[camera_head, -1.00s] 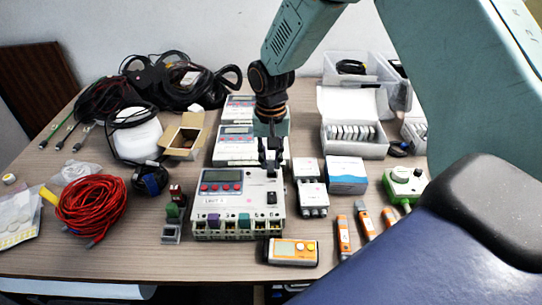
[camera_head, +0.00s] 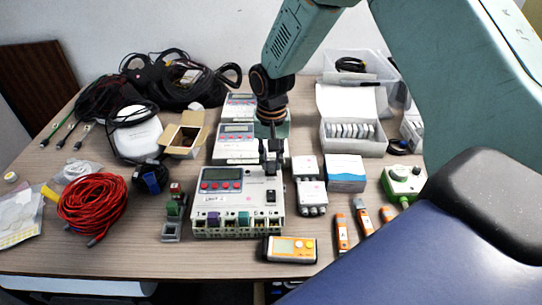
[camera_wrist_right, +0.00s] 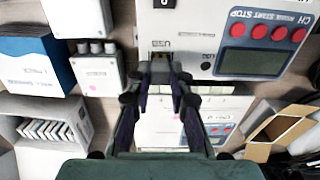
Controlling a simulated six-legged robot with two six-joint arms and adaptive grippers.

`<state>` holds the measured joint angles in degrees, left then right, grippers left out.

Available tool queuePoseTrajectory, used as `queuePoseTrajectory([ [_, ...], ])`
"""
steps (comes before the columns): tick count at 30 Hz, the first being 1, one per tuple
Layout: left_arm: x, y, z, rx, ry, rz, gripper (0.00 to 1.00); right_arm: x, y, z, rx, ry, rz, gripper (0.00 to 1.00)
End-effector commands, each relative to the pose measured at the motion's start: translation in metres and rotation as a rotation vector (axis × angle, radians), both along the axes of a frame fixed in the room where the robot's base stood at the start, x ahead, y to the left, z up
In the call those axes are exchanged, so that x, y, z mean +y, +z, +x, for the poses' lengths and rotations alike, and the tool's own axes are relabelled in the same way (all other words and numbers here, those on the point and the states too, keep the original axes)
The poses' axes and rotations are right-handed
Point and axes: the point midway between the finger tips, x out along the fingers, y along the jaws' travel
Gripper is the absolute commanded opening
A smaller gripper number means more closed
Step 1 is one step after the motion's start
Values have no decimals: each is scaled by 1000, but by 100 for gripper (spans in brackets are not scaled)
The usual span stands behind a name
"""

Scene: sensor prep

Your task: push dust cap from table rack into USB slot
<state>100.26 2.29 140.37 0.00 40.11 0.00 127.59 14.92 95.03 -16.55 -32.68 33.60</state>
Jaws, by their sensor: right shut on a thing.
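The front sensor box (camera_head: 222,207) stands on the table, with a grey display and red buttons on its top. In the right wrist view, the "USB" marking on this box (camera_wrist_right: 195,30) is just beyond my fingertips. My right gripper (camera_head: 271,163) points down at the back right of the box top. It also shows in the right wrist view (camera_wrist_right: 161,68), shut on the dust cap (camera_wrist_right: 160,57), a small dark piece mostly hidden by the fingers. I cannot tell how deep the cap sits in the slot. The small rack (camera_head: 172,230) with coloured pieces stands left of the box. My left gripper is out of view.
More sensor boxes (camera_head: 236,148) stand behind. White modules (camera_head: 311,197) and a blue-white box (camera_head: 345,173) are close on the right. A yellow meter (camera_head: 290,249) lies in front. Red cable (camera_head: 92,207) lies at left. Bare table shows at front left.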

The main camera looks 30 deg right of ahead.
Motion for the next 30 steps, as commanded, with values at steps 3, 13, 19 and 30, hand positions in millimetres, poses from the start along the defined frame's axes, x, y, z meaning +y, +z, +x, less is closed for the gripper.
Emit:
queuePoseTrajectory([
  [3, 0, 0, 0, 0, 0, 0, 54, 0, -1, 0, 0, 0, 0, 7],
  [13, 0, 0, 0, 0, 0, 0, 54, 0, -1, 0, -1, 0, 0, 7],
  [19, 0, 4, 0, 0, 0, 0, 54, 0, 0, 0, -1, 0, -1, 7],
  [30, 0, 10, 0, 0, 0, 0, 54, 1, 1, 1, -1, 0, 0, 7],
])
